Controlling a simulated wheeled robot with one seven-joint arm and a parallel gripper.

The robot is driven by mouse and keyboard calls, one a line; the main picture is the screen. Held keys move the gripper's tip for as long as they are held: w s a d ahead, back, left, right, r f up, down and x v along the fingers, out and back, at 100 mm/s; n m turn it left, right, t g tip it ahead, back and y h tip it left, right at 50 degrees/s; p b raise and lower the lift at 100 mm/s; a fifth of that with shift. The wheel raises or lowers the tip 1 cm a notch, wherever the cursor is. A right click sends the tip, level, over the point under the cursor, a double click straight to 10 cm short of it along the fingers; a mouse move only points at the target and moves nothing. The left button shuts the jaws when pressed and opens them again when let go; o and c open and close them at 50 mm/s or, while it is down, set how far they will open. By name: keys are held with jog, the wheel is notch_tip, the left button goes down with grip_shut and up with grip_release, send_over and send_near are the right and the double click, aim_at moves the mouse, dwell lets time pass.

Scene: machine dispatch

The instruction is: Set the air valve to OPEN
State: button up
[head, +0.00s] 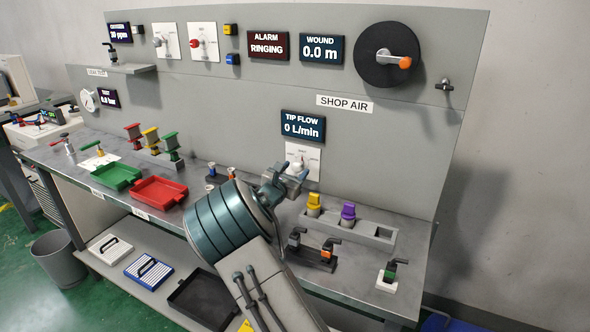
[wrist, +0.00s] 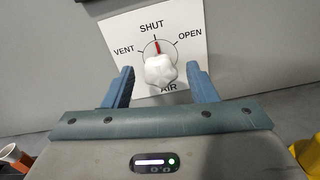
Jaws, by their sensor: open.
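The air valve is a white lobed knob (wrist: 160,70) on a white plate (wrist: 185,30) marked VENT, SHUT, OPEN and AIR. Its red pointer stands at SHUT. In the head view the knob (head: 298,164) sits on the back panel under the TIP FLOW display (head: 303,126), which reads 0 L/min. My gripper (wrist: 160,86) is open, with its blue fingers on the left and right of the knob and visible gaps on both sides. In the head view my gripper (head: 289,175) is close in front of the plate and partly covers its lower part.
A grey holder (head: 375,233) with a yellow-topped part (head: 314,203) and a purple-topped part (head: 348,211) stands right of my arm. A red tray (head: 158,192) and green tray (head: 116,177) lie left. A hose reel (head: 372,75) is mounted high on the panel.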

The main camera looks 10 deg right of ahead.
jog(key=shift+w+d, duration=0.2)
jog(key=shift+w, duration=0.1)
jog(key=c, duration=1)
jog(key=shift+o, duration=0.2)
